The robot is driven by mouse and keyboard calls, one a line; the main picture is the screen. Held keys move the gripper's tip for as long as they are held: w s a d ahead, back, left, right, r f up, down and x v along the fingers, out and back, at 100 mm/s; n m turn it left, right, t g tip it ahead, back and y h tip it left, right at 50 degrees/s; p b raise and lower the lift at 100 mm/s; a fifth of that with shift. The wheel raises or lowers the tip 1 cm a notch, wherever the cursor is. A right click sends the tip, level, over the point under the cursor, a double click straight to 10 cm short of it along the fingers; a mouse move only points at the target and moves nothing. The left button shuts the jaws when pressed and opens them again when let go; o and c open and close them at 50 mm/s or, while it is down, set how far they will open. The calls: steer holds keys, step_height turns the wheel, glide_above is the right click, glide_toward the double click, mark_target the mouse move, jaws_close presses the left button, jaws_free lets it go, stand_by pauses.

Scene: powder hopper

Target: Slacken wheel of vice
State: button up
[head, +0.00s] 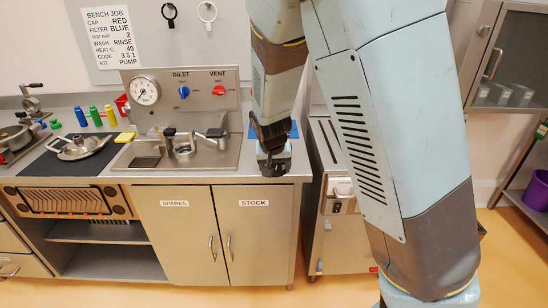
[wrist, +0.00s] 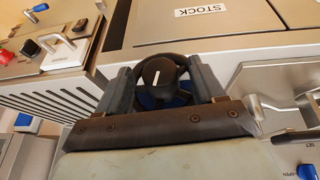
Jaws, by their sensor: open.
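My gripper (head: 272,160) is at the right front corner of the steel bench, pointing down. In the wrist view my gripper (wrist: 161,72) is open, with one finger on each side of a dark round wheel (wrist: 160,58). The wheel has a black hub with a white line on it. I cannot tell whether the fingers touch the rim. Some blue shows through the wheel, below the hub. The near part of the wheel is hidden behind the gripper's palm. In the head view my arm and gripper hide most of what stands at that corner.
Cupboard doors labelled SPARES (head: 174,203) and STOCK (head: 253,203) are below the bench top. A sink fixture (head: 182,148) and a gauge panel (head: 180,95) are left of my gripper. A steel cabinet (head: 340,235) stands close on the right, across a narrow gap.

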steer(key=v, duration=1.3)
steer(key=shift+r, duration=0.2)
steer(key=shift+s, duration=0.1)
stand_by(0.4)
steer(key=s+d+r+y, duration=0.1)
steer(key=s+d+r, duration=0.2)
steer(key=d, duration=0.4)
steer(key=s+d+r+y, duration=0.1)
steer(key=s+d+r, duration=0.1)
steer(key=s+d, duration=0.35)
steer(key=s+d+r, duration=0.3)
steer(key=s+d, duration=0.1)
steer(key=s, duration=0.2)
steer(key=s+d+r+t+h, duration=0.1)
steer(key=s+d+r, duration=0.2)
steer(key=s, duration=0.3)
steer(key=shift+d, duration=0.4)
